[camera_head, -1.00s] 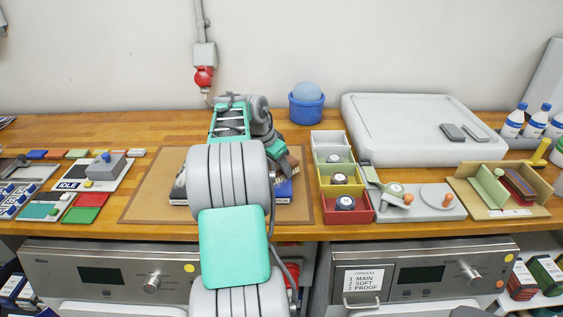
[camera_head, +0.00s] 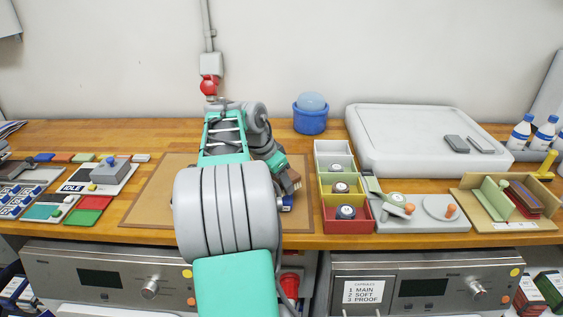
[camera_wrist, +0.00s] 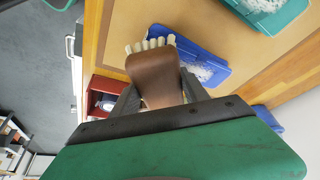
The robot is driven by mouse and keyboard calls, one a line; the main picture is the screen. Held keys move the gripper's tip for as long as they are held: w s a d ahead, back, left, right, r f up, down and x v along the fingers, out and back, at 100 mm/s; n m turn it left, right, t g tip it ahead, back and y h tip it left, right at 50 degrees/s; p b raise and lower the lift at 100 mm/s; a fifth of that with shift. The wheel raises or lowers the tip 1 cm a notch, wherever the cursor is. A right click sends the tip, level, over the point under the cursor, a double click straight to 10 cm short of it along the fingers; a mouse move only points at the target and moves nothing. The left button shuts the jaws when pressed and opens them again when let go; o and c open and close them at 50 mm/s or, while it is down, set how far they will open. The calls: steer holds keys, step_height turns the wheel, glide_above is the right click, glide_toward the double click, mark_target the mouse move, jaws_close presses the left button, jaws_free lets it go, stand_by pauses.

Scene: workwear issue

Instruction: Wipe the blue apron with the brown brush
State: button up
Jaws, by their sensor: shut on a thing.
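My gripper (camera_wrist: 157,92) is shut on the brown brush (camera_wrist: 154,76), whose pale bristles point away from me in the wrist view. The blue apron (camera_wrist: 205,56) lies on the tan mat, flat and folded, with white specks on it. The bristles are over its left end; I cannot tell whether they touch it. In the head view, the brush (camera_head: 290,182) is at the right part of the mat, and only a small blue corner (camera_head: 288,202) shows beside my arm. My arm hides most of the mat there.
A teal piece with white specks (camera_wrist: 268,12) lies beyond the blue apron. Red, yellow and white bins (camera_head: 348,226) stand right of the mat (camera_head: 152,200). A blue tub (camera_head: 311,121) stands behind. A panel marked IDLE (camera_head: 95,180) is at left.

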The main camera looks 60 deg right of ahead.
steer(key=shift+r+p, duration=2)
steer(key=shift+r, duration=0.7)
